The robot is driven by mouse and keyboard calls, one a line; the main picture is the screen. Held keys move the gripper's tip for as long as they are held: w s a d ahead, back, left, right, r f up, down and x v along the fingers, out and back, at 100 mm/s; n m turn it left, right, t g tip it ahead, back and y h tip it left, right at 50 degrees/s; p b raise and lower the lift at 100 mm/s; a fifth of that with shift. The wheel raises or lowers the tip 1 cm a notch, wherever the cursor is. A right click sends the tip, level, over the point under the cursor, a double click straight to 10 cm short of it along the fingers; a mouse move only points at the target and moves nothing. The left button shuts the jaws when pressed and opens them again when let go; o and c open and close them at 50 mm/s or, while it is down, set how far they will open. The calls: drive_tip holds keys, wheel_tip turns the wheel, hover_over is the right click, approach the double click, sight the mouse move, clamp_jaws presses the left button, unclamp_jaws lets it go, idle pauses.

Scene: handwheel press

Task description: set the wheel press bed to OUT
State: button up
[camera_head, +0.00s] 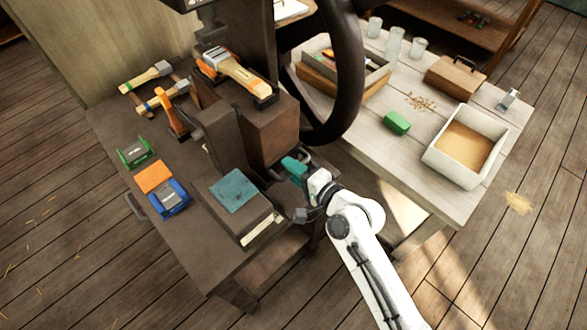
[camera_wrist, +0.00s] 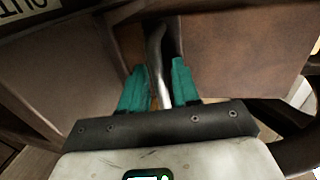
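The wheel press (camera_head: 225,140) is a dark brown machine on a dark bench, with a large black handwheel (camera_head: 347,70) at its upper right. A block with a teal top (camera_head: 235,190) sits at its front, with a pale label (camera_head: 258,230) too small to read. My gripper (camera_head: 293,168) is beside the press, below the wheel. In the wrist view its teal fingers (camera_wrist: 160,85) stand apart on either side of a metal handle bar (camera_wrist: 156,50), with narrow gaps. An upside-down label (camera_wrist: 22,8), partly cut off, appears to read OUT. The press bed's position is unclear.
Hammers (camera_head: 146,76), an orange block (camera_head: 154,176), a blue item (camera_head: 169,198) and a green item (camera_head: 137,151) lie on the bench's left. The pale table (camera_head: 390,150) at right holds a sand-filled tray (camera_head: 466,147), a green block (camera_head: 397,123) and a brown case (camera_head: 455,77).

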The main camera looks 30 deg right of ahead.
clamp_jaws()
idle(0.4)
